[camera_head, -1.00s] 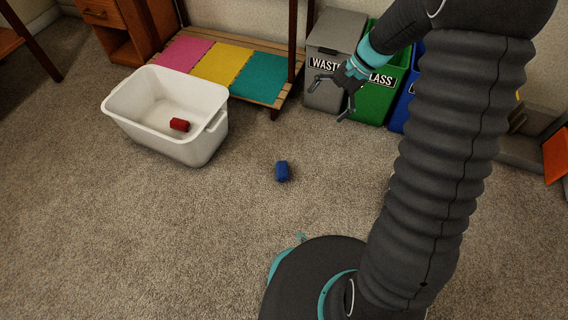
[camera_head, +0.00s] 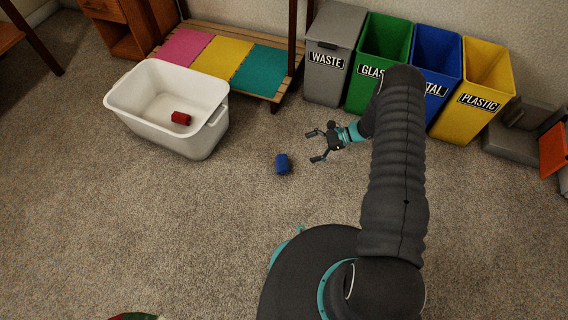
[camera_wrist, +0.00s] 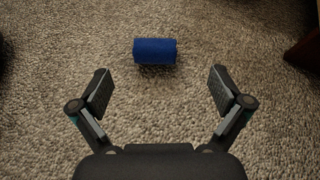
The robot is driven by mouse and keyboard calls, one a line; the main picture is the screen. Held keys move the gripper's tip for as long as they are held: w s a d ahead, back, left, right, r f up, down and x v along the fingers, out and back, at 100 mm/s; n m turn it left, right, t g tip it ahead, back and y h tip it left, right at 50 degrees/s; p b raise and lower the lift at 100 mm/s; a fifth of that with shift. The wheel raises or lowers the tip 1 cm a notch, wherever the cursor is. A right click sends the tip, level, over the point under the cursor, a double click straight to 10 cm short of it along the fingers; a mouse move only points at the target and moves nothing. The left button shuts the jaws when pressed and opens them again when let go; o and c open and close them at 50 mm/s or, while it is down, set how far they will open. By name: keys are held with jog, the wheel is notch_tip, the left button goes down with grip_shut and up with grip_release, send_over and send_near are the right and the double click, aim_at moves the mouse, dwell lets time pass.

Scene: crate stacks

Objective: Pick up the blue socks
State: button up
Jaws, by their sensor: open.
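The blue socks (camera_head: 282,164), a small rolled bundle, lie on the carpet in the middle of the head view. My gripper (camera_head: 313,146) is just to the right of them in that view, open, with its fingers pointing left. In the wrist view the blue socks (camera_wrist: 155,51) lie ahead of my open gripper (camera_wrist: 160,88), past the fingertips and roughly centred between them. Nothing is between the fingers, and the socks are not touched.
A white tub (camera_head: 150,134) with a red roll (camera_head: 181,118) inside stands at the left. Waste (camera_head: 328,85), green (camera_head: 385,45), blue (camera_head: 436,65) and yellow (camera_head: 474,95) bins line the back right. A low slatted bench (camera_head: 272,100) stands behind. Carpet around the socks is clear.

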aim_at(277, 164)
jog(key=shift+s+a+f+m, duration=0.1)
jog(key=shift+s+f+m, duration=0.05)
jog(key=shift+f, duration=0.45)
jog(key=shift+s+f+m, duration=0.15)
jog(key=shift+f, duration=0.45)
jog(key=shift+a+f, duration=0.2)
jog(key=shift+f, duration=0.1)
jog(key=x, duration=0.8)
jog(key=shift+r, duration=0.1)
jog(key=shift+s+x, duration=0.2)
jog(key=shift+x, duration=2.55)
jog(key=shift+d, duration=0.1)
jog(key=c, duration=0.8)
